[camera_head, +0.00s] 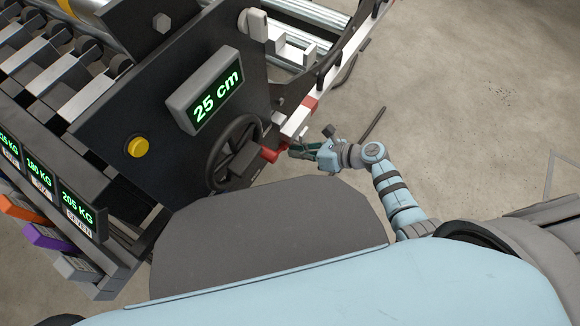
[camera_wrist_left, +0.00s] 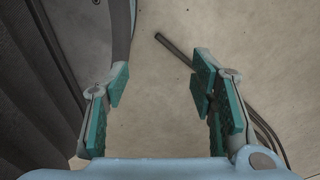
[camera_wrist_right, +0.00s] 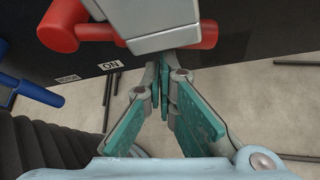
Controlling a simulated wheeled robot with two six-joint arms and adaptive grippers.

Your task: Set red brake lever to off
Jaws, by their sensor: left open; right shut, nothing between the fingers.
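The red brake lever (camera_head: 270,154) juts from the machine's side by the black handwheel in the head view. In the right wrist view, red lever parts (camera_wrist_right: 58,27) show at the top left, with more red right of a grey block that hides the middle. An ON label (camera_wrist_right: 111,65) is on the dark panel below. My right gripper (camera_wrist_right: 165,72) is shut and empty, its tips just below the grey block. In the head view the right gripper (camera_head: 296,149) is close beside the lever; contact is unclear. My left gripper (camera_wrist_left: 158,78) is open and empty over bare floor.
A blue lever (camera_wrist_right: 30,90) is at the left of the right wrist view. The machine has a handwheel (camera_head: 234,152), a yellow button (camera_head: 137,147) and a 25 cm display (camera_head: 211,92). Open concrete floor (camera_head: 470,110) lies to the right.

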